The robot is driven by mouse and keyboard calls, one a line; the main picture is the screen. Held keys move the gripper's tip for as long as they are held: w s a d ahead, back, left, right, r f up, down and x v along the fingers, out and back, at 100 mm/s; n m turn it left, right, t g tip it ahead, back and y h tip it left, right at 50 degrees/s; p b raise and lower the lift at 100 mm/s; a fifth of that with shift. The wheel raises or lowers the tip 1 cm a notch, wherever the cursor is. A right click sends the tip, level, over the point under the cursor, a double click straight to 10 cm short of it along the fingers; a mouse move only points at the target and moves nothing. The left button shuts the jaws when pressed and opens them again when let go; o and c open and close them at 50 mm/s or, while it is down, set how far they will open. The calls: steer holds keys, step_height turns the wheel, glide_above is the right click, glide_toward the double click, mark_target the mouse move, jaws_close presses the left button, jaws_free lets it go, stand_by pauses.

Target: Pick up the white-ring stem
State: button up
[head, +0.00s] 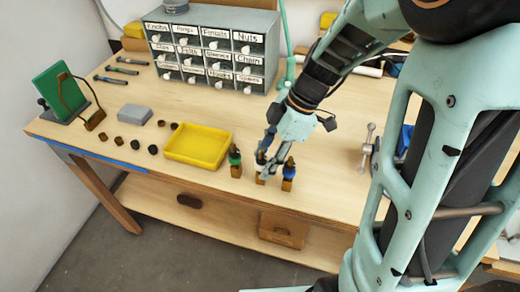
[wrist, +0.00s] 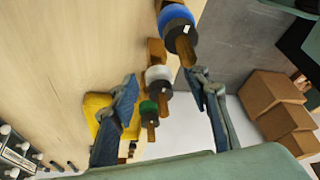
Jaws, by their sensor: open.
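The white-ring stem (head: 260,158) stands upright in a small wooden block near the bench's front edge, between the green-ring stem (head: 235,157) and the blue-ring stem (head: 289,164). My gripper (head: 267,163) is open and low over the white-ring stem, partly hiding it in the head view. In the wrist view the white ring (wrist: 157,77) shows between my two open fingers (wrist: 162,78). The green-ring stem (wrist: 149,108) also shows between them, and the blue-ring stem (wrist: 177,24) is above. I cannot tell whether a finger touches the white-ring stem.
A yellow tray (head: 198,147) lies left of the stems, with small dark parts (head: 153,149) and a grey box (head: 136,113) beyond. A labelled drawer cabinet (head: 210,50) stands behind. The blue-ring stem stands close beside my gripper.

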mark_target(261, 167)
steer(key=shift+x, duration=1.6)
steer(key=shift+w, duration=0.1)
jaws_close()
